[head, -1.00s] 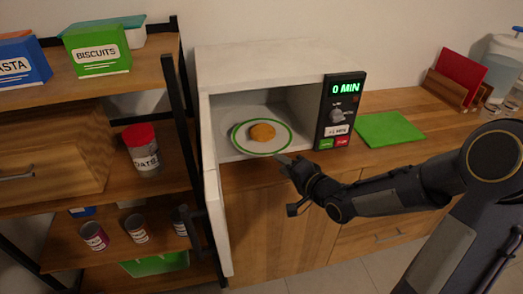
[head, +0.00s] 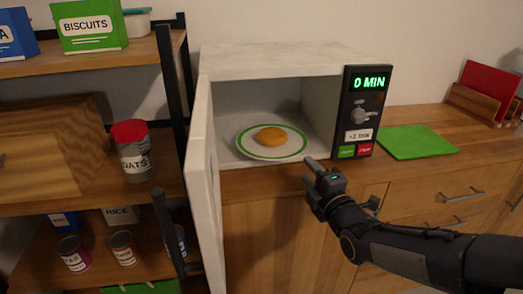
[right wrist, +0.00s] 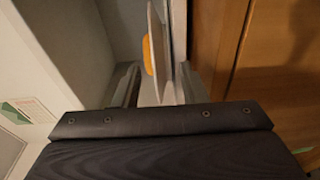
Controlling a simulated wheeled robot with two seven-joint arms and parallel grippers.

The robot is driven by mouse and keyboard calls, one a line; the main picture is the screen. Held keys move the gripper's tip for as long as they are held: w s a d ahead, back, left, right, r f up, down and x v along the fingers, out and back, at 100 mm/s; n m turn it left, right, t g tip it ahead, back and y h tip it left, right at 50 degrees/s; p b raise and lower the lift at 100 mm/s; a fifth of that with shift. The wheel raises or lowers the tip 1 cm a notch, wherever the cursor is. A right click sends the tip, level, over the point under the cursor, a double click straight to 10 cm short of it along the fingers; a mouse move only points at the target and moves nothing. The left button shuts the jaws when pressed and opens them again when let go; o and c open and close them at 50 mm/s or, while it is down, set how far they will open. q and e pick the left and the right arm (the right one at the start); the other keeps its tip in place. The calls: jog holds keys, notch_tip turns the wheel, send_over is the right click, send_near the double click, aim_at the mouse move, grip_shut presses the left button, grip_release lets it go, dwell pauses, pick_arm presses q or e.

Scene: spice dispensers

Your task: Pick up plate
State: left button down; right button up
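The white plate (head: 298,147) with a green ring holds a round orange-brown food piece (head: 270,135) and lies inside the open microwave (head: 222,117). My right gripper (head: 309,165) is at the plate's front right edge, by the microwave's front lip. In the right wrist view the plate (right wrist: 155,82) appears nearly edge-on, its rim between the two separated fingers of my right gripper (right wrist: 157,85). The gripper is open; I cannot tell whether either finger touches the plate. The food (right wrist: 148,55) shows beside the plate there. My left gripper is not in view.
The microwave door (head: 203,200) stands open at the left, beside a shelf rack (head: 172,95) with boxes and cans. The control panel (head: 361,115) is right of the opening. A green board (head: 417,142) lies on the counter. Drawers (head: 455,195) are below.

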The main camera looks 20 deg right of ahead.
aim_at(297, 154)
jog(key=w, duration=0.5)
jog(key=w+d, duration=0.1)
jog(key=w, duration=0.1)
jog(key=shift+w+r, duration=0.15)
jog(key=shift+w, duration=0.2)
jog(key=shift+c, duration=0.2)
grip_shut()
jog(key=shift+r, duration=0.1)
